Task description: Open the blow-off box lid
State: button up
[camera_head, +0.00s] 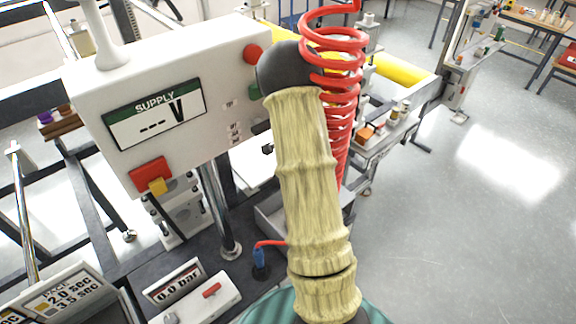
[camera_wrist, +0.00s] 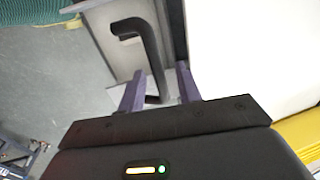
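The blow-off box is a grey box (camera_head: 270,221), partly hidden behind my arm in the head view. In the wrist view its grey panel (camera_wrist: 101,34) carries a black bent bar handle (camera_wrist: 147,48). My gripper (camera_wrist: 160,71) is open, with its two purple fingers apart. In the head view my gripper is hidden behind my sleeved arm.
A white supply panel (camera_head: 190,60) with a display and buttons stands left of my arm. A red coiled hose (camera_head: 340,110) hangs close behind the arm. A pressure readout (camera_head: 174,282) and a red-switched unit (camera_head: 208,297) sit lower left. Open floor (camera_head: 470,210) lies to the right.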

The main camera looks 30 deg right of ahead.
jog(key=shift+w+r+b, duration=0.1)
jog(key=shift+r+b, duration=0.25)
jog(key=shift+r, duration=0.3)
jog(key=r+b, duration=0.1)
jog(key=r, duration=0.1)
jog(key=s+r, duration=0.1)
jog(key=r, duration=0.2)
jog(key=shift+s+r+b, duration=0.2)
jog(key=shift+r+b, duration=0.1)
jog(key=shift+b, duration=0.05)
